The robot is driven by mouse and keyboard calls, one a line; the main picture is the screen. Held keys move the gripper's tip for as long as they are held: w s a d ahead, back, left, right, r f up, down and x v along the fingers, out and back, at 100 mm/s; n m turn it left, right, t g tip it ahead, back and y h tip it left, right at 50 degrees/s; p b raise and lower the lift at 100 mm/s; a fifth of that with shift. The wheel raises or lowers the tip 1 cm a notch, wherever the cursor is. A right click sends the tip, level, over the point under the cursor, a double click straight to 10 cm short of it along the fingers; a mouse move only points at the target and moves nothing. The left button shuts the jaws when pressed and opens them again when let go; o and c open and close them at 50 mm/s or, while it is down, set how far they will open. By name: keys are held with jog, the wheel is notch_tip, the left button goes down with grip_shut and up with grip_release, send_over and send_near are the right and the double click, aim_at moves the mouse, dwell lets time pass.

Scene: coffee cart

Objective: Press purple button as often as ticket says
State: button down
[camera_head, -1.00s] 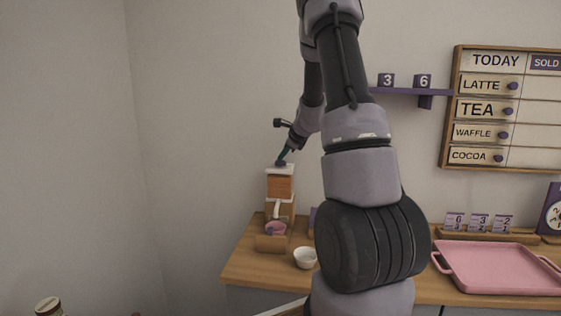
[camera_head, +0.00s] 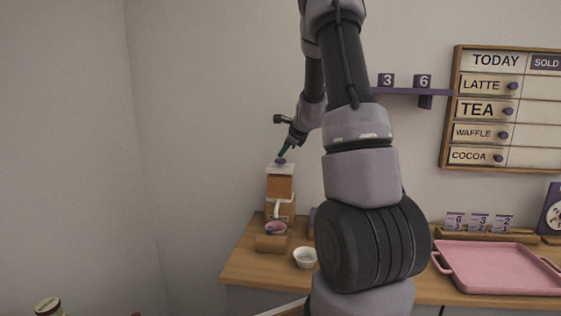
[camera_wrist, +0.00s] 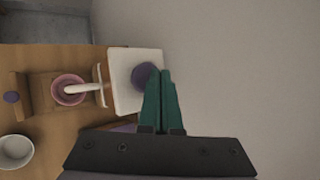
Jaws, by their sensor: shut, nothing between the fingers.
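The purple button (camera_wrist: 145,75) sits on the white top plate (camera_wrist: 122,70) of the orange and brown coffee machine (camera_head: 280,188). It also shows in the head view (camera_head: 281,161). My gripper (camera_wrist: 165,72) is shut and empty, its green fingers at the right edge of the button in the wrist view. In the head view my gripper (camera_head: 284,155) points down at the button from above. I cannot tell whether the fingertips touch it. I cannot make out a ticket in these frames.
A pink cup (camera_wrist: 70,90) sits under the machine's white spout. A white bowl (camera_head: 305,258) stands on the wooden counter (camera_head: 243,265). A pink tray (camera_head: 490,268), flip number cards (camera_head: 480,223) and a menu board (camera_head: 483,108) are on the right.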

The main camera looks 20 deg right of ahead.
aim_at(283, 160)
jog(key=shift+r, duration=0.35)
jog(key=shift+r, duration=0.1)
jog(key=shift+r, duration=2.4)
dwell(0.7)
notch_tip(283, 160, up, 4)
jog(key=shift+f, duration=0.1)
dwell(0.4)
jog(key=shift+f, duration=4.4)
jog(key=shift+f, duration=0.15)
